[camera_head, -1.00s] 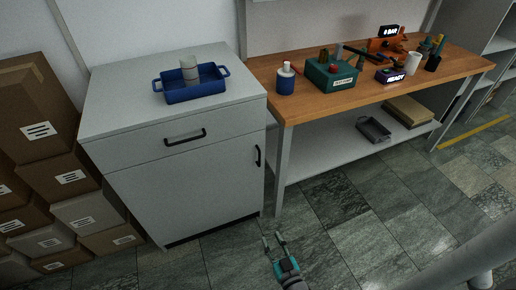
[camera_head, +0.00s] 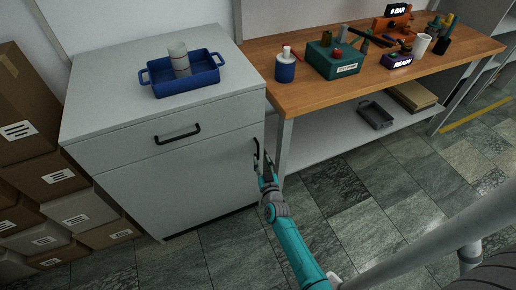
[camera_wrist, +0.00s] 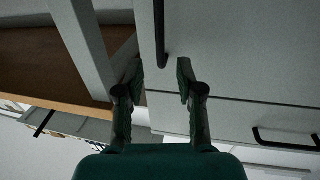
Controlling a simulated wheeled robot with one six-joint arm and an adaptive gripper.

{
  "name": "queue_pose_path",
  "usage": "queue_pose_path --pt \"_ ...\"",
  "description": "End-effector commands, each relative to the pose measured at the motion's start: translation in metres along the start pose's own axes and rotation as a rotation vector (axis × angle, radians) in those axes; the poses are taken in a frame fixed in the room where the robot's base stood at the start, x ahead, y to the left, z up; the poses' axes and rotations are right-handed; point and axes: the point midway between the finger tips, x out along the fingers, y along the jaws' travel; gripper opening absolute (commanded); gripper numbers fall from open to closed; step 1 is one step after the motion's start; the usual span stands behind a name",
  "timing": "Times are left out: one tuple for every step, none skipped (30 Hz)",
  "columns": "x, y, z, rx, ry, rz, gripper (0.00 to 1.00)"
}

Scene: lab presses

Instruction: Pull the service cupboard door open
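The service cupboard (camera_head: 165,160) is light grey, with a drawer on top and a door (camera_head: 190,190) below that looks closed. The door's upright black handle (camera_head: 255,153) is near its right edge; it also shows at the top of the wrist view (camera_wrist: 160,35). My gripper (camera_head: 265,168) is at the handle's height, close to its lower part. In the wrist view my gripper (camera_wrist: 160,78) is open, with one finger on each side of the handle's line. The handle's end appears just beyond the fingertips, and I cannot tell whether they touch it.
A blue tray (camera_head: 188,88) holding a pale cylinder stands on the cupboard. The drawer has its own black handle (camera_head: 178,134). A wooden workbench (camera_head: 330,93) with its leg (camera_head: 284,150) stands close on the right. Cardboard boxes (camera_head: 62,175) are stacked at left. Floor in front is open.

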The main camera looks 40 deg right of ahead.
Motion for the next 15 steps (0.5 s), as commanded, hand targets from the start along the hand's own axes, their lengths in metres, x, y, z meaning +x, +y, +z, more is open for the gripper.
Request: queue_pose_path --pt "0.01 0.0 -0.001 0.0 0.001 0.001 0.37" --pt "0.015 0.0 -0.001 0.001 0.001 0.001 0.37" --pt "0.022 0.0 -0.001 0.0 0.001 0.0 0.37" --pt "0.027 0.0 -0.001 0.0 0.0 0.0 0.37" --pt "0.032 0.0 -0.001 0.0 0.001 0.0 0.37" --pt "0.037 0.0 0.0 0.001 0.0 0.0 0.37" --pt "0.042 0.0 -0.001 0.0 0.001 0.0 0.37" --pt "0.046 0.0 -0.001 0.0 0.001 0.0 0.37" --pt "0.051 0.0 0.0 0.0 0.0 0.0 0.37" --pt "0.054 0.0 0.0 0.0 0.0 0.0 0.37" --pt "0.057 0.0 0.0 0.001 0.0 -0.001 0.37" --pt "0.061 0.0 0.0 0.0 -0.001 -0.001 0.37" --pt "0.063 0.0 0.0 0.0 0.0 -0.001 0.37" --pt "0.065 0.0 0.0 0.0 0.0 -0.001 0.37" --pt "0.068 0.0 0.0 0.0 -0.001 -0.001 0.37"
